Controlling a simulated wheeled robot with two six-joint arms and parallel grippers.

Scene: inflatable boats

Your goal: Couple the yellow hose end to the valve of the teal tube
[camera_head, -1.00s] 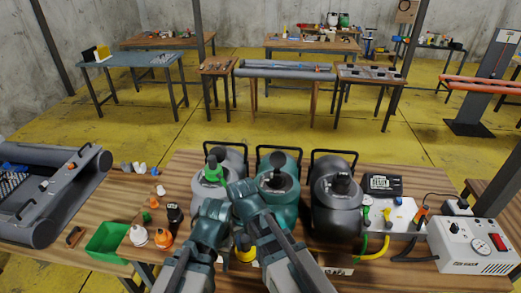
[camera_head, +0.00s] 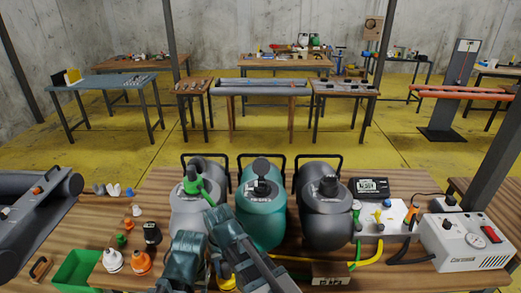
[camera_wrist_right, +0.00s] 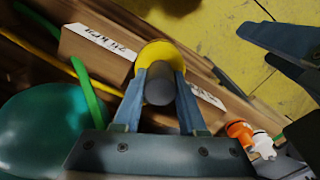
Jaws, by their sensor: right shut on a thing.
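The teal tube (camera_head: 262,225) stands in the middle of a row of three, with its dark valve (camera_head: 261,186) on top. My right gripper (camera_head: 224,270) is low in front of it in the head view. In the right wrist view, its fingers (camera_wrist_right: 160,92) are shut on the grey stub of the yellow hose end (camera_wrist_right: 163,53), whose yellow flange faces away. A bit of yellow also shows in the head view (camera_head: 227,284). The hose end is apart from the valve. My left gripper (camera_wrist_right: 275,50) looks open and empty at the upper right of the wrist view; the left arm hides its tip in the head view.
A grey tube (camera_head: 187,215) with a green hose end on top stands left, a black tube (camera_head: 325,220) right. A pump box (camera_head: 465,240), a yellow hose (camera_head: 370,255) and a labelled wooden block (camera_head: 331,273) are at right.

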